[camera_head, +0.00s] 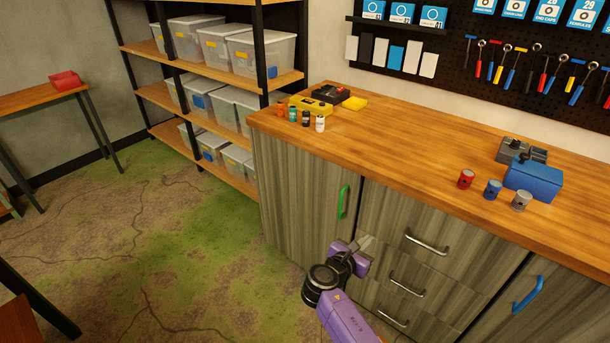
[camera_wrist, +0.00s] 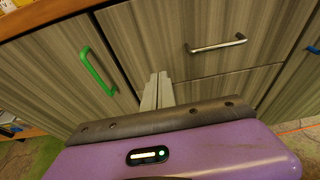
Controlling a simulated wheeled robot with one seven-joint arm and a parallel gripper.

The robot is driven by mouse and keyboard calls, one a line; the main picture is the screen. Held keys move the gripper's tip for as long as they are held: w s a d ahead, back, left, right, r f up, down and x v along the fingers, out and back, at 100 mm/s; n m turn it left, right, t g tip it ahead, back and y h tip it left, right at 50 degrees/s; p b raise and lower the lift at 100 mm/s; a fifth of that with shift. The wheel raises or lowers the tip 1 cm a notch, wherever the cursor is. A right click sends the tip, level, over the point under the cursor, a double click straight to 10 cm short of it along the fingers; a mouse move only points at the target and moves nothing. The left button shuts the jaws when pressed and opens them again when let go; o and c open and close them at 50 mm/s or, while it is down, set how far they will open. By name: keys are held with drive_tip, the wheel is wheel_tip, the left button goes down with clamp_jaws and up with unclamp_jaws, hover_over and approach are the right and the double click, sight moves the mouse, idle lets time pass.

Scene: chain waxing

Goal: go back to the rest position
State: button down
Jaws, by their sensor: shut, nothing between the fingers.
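My gripper (camera_head: 366,243) is in front of the cabinet, below the wooden worktop, between the green door handle (camera_head: 343,202) and the top drawer handle (camera_head: 427,243). In the wrist view its two grey fingers (camera_wrist: 157,90) lie together with nothing between them. They point toward the cabinet front near the edge between the left door and the drawers. The green handle (camera_wrist: 97,71) is to the left of the fingers and the top drawer handle (camera_wrist: 217,45) is to the right. The gripper holds neither. The left door and the drawers look shut.
The worktop (camera_head: 400,150) carries several small bottles, a yellow case (camera_head: 312,105), several cans and a blue box (camera_head: 533,178). A blue handle (camera_head: 528,294) is on the right door. A shelf with clear bins (camera_head: 262,52) stands at the back. The floor at left is open.

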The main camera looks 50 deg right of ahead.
drive_tip(key=w+a+m+t+y, duration=0.3)
drive_tip(key=w+a+m+t, duration=0.3)
drive_tip(key=w+t, duration=0.15)
drive_tip(key=s+a+r+m+t+y, duration=0.2)
drive_tip(key=a+t+y, duration=0.1)
drive_tip(key=a, duration=0.4)
drive_tip(key=s+a+r+m+t+y, duration=0.1)
drive_tip(key=s+a+m+t+y, duration=0.1)
drive_tip(key=a, duration=0.5)
drive_tip(key=s+a+r+m+y, duration=0.2)
drive_tip(key=s+a+r, duration=0.2)
drive_tip(key=s, duration=0.4)
drive_tip(key=s+a+r+m+t+y, duration=0.1)
drive_tip(key=s+a+r+m+y, duration=0.1)
drive_tip(key=s+a+r, duration=0.3)
drive_tip(key=s+a+r+m+y, duration=0.2)
drive_tip(key=s+a+r+m, duration=0.2)
drive_tip(key=s+a, duration=0.4)
drive_tip(key=s+r, duration=0.1)
drive_tip(key=s, duration=0.3)
drive_tip(key=shift+r+t+y, duration=0.25)
drive_tip(key=shift+t+y, duration=0.05)
drive_tip(key=shift+t, duration=0.05)
